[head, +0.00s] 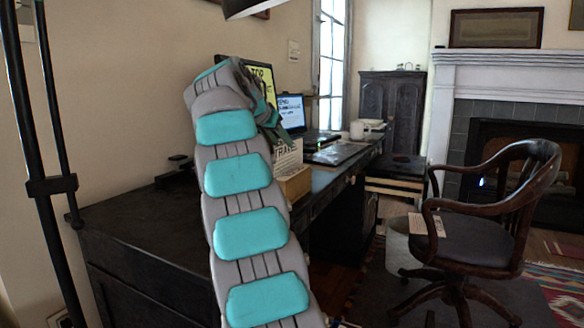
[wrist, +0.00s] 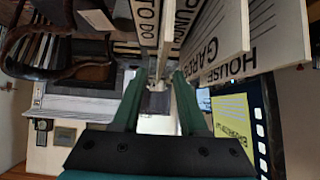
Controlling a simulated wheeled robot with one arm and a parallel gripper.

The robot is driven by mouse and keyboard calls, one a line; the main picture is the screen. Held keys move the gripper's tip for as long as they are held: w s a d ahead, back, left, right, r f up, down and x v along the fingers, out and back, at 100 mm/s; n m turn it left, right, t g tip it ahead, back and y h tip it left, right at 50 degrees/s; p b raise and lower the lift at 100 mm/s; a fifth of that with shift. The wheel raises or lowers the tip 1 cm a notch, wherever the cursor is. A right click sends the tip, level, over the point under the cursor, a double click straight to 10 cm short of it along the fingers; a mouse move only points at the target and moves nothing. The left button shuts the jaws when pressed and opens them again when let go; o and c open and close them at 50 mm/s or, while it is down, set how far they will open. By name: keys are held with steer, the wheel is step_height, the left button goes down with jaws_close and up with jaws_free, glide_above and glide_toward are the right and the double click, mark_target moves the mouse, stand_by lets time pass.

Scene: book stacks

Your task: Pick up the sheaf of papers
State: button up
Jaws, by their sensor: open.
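Upright lettered sheets or dividers stand in a small open wooden box (head: 295,187) on the dark desk. The front one (head: 288,157) reads "TRAVEL". In the wrist view, a large lettered panel (wrist: 222,50) reads "HOUSE" and another (wrist: 146,18) reads "TO DO". I cannot tell whether these are the sheaf of papers. A flat pale paper (head: 427,225) also lies on the chair seat. My gripper (head: 270,122) is just above and behind the box, partly hidden by my arm. In the wrist view my gripper (wrist: 163,78) is open, its green fingers close to the panels' edges.
The desk (head: 150,225) has bare room at its near left. The wooden armchair (head: 480,235) stands right of the desk, before the fireplace.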

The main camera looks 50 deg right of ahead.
mark_target(290, 151)
steer(key=x, duration=0.7)
steer(key=shift+d, duration=0.25)
jaws_close()
stand_by(0.4)
